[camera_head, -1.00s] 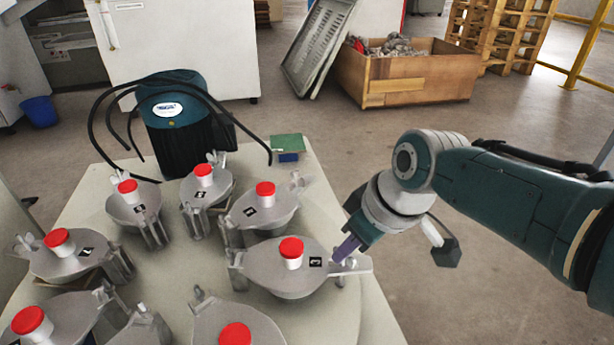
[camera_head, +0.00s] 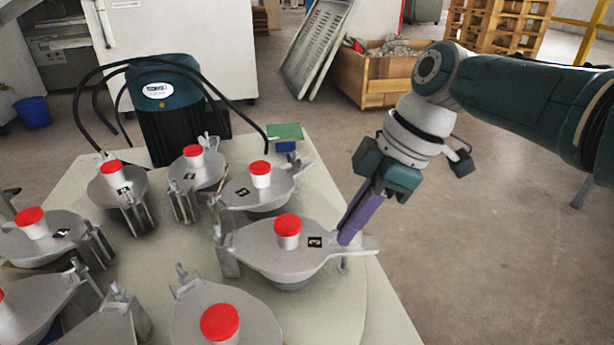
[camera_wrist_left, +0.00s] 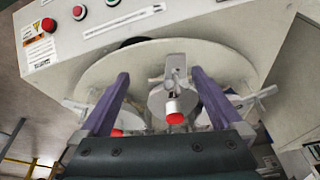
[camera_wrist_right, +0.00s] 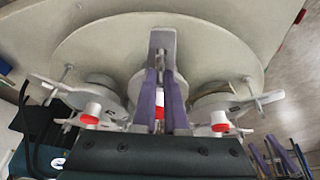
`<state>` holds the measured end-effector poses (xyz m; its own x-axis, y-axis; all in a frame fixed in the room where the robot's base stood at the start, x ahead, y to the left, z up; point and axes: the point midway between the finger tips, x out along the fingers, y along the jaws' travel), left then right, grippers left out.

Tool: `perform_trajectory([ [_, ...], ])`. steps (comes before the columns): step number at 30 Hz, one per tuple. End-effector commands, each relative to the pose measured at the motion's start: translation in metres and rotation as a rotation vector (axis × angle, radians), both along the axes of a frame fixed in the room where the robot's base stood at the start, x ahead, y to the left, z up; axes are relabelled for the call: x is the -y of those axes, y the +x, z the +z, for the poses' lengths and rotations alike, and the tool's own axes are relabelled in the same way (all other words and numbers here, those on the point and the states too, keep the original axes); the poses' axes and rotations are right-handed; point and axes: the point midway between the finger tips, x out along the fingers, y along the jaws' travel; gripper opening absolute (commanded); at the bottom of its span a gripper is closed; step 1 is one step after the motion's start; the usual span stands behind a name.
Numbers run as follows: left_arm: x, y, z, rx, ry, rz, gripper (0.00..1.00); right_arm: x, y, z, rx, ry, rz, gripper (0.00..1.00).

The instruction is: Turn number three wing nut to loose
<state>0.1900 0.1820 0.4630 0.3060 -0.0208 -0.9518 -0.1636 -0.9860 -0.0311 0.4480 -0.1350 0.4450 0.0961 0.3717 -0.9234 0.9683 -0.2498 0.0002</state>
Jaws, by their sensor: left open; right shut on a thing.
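The number three pot (camera_head: 270,262) is a grey metal pot with a red-capped white knob and a black "3" label (camera_head: 315,242). My right gripper (camera_head: 346,238) points steeply down at the pot's right-hand lug, its purple fingers close together. The wing nut there is mostly hidden by the fingers. In the right wrist view my fingers (camera_wrist_right: 163,72) are shut on the nut at the slotted lug (camera_wrist_right: 161,40). My left gripper (camera_wrist_left: 160,75) shows only in the left wrist view. It is open and empty, facing another red-capped pot (camera_wrist_left: 172,102).
Several similar pots, such as pot one (camera_head: 255,190), stand around the pale round table (camera_head: 345,300). A dark teal motor unit (camera_head: 165,110) with black hoses is at the back left. A small green-and-blue box (camera_head: 285,133) sits near the far edge.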

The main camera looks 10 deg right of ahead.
Motion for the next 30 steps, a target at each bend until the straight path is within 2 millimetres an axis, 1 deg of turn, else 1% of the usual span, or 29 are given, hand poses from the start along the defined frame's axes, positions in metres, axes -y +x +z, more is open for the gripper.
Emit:
perform_trajectory([
  [1, 0.0005, 0.0, -0.0038, 0.0, -0.002, 0.002, 1.0, 0.0009, -0.0001, -0.0025, -0.002, -0.003, 0.011, 0.0],
  [4, 0.0007, 0.0, -0.0053, 0.0, -0.003, 0.002, 1.0, 0.0009, -0.0004, -0.0021, -0.002, -0.003, 0.029, 0.0],
  [18, 0.0002, -0.0001, -0.0058, 0.0, -0.001, 0.001, 1.0, 0.0008, -0.0007, -0.0013, -0.002, -0.005, 0.042, 0.0],
  [19, 0.0, -0.0001, -0.0058, 0.0, 0.0, 0.0, 1.0, 0.0008, -0.0007, -0.0013, -0.002, -0.005, 0.042, 0.12],
  [26, -0.0015, -0.0002, -0.0059, 0.0, 0.006, -0.004, 1.0, 0.0005, -0.0004, -0.0008, -0.001, -0.003, 0.04, 0.38],
  [27, -0.0017, -0.0001, -0.0059, 0.0, 0.007, -0.004, 1.0, 0.0005, -0.0003, -0.0008, -0.001, -0.003, 0.04, 0.4],
  [30, -0.002, -0.0002, -0.0058, 0.0, 0.008, -0.005, 1.0, 0.0004, -0.0002, -0.0005, -0.001, -0.002, 0.04, 0.4],
])
